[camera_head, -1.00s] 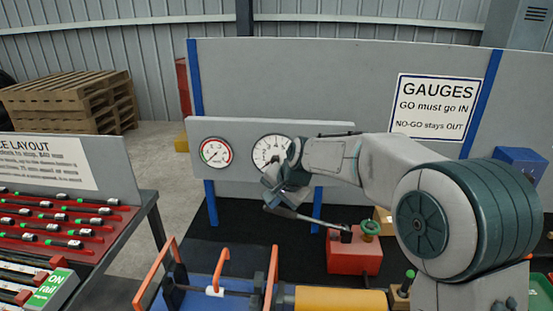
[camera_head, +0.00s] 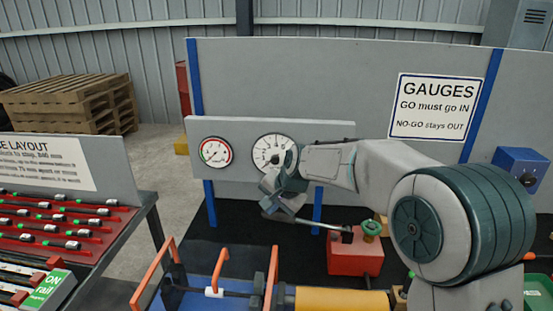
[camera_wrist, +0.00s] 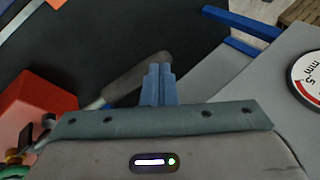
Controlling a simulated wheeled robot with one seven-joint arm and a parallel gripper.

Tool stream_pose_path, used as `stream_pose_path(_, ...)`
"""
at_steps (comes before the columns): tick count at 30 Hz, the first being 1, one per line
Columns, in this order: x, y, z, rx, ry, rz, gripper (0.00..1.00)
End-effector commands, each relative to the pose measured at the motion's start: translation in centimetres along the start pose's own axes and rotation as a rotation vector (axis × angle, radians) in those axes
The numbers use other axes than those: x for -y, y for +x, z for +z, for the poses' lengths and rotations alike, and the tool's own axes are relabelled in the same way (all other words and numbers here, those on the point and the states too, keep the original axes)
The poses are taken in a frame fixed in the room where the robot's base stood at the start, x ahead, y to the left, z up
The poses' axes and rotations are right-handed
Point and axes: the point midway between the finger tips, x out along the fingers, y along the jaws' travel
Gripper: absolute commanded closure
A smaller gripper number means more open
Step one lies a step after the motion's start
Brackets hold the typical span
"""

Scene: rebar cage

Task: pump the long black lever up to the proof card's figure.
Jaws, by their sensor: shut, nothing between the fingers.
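The long black lever shows in the head view as a bright rod (camera_head: 318,223) sloping up to the left from the red pump body (camera_head: 355,257). Its dark grip (camera_wrist: 135,75) is in the wrist view. My gripper (camera_head: 268,206) is shut and empty at the lever's outer end. In the wrist view its closed fingertips (camera_wrist: 159,70) overlap the grip; I cannot tell whether they touch it. A large white dial (camera_head: 268,146) is partly covered by my wrist; its reading is unclear. A smaller red-rimmed gauge (camera_head: 216,152) hangs left of it. I cannot make out a proof card.
A green handwheel (camera_head: 372,228) sits on the pump's right side. Orange handles (camera_head: 272,275) and a yellow cylinder (camera_head: 340,301) are in front. A grey gauge panel (camera_head: 335,130) stands close behind my gripper. A rack of bars (camera_head: 60,225) is at left.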

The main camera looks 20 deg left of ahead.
Motion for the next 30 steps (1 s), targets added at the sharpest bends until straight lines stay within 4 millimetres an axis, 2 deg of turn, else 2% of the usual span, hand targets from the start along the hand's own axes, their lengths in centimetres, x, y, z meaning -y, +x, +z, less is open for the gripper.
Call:
stream_pose_path(2,-0.3,0.6,0.1,0.001,0.001,0.002,1.0)
stream_pose_path(12,-0.3,0.6,0.1,0.0,0.001,0.002,1.0)
stream_pose_path(21,-0.8,1.9,0.5,0.001,0.0,0.002,1.0)
stream_pose_path(30,-0.8,1.9,0.4,0.001,0.0,0.002,1.0)
